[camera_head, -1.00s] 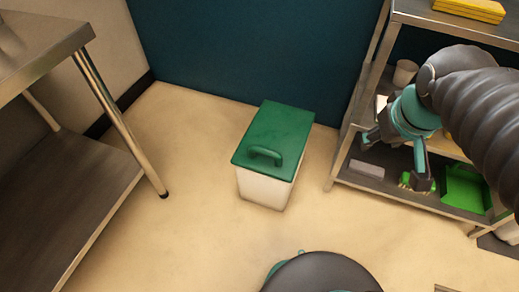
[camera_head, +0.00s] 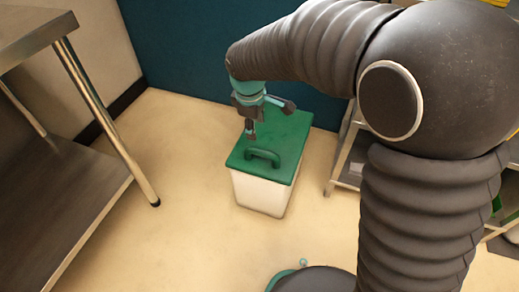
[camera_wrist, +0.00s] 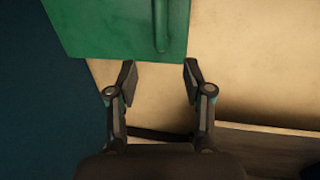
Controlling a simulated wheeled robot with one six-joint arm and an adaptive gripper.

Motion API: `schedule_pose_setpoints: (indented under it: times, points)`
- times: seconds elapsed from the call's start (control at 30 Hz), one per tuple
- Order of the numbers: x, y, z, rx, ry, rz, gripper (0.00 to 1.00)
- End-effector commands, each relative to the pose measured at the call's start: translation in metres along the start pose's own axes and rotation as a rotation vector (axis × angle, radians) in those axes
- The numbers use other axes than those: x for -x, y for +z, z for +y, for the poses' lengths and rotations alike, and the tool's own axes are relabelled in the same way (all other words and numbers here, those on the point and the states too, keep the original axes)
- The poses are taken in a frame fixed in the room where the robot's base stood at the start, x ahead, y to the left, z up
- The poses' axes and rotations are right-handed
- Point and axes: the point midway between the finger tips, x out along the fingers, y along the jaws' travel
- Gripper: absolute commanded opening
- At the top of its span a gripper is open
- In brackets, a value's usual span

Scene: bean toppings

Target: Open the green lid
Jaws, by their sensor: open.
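The green lid (camera_head: 287,157) lies flat and closed on a white bin (camera_head: 262,194) on the floor, with a green loop handle (camera_head: 264,155) near its front edge. My gripper (camera_head: 268,120) is open and empty, and in the head view it appears over the lid's back left part, behind the handle. In the wrist view the green lid (camera_wrist: 100,28) fills the top left, with the handle (camera_wrist: 161,25) running up its right part. The fingertips of my gripper (camera_wrist: 160,72) show just below the lid's edge there, apart from the handle. The height between them is hard to tell.
A metal table (camera_head: 50,190) stands at the left. A metal shelf unit (camera_head: 345,160) stands at the right, partly hidden by my arm. A dark blue wall (camera_head: 185,45) is behind the bin. The floor (camera_head: 180,215) around the bin's front and left is clear.

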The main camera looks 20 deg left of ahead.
Motion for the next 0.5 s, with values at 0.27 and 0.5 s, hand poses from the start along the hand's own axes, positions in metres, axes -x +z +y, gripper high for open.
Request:
schedule_pose_setpoints:
  times: [0.27,0.5]
  points:
    - [-0.042,0.001,-0.001,0.000,-0.003,-0.003,0.51]
    - [-0.087,0.001,-0.001,-0.003,-0.003,-0.003,0.51]
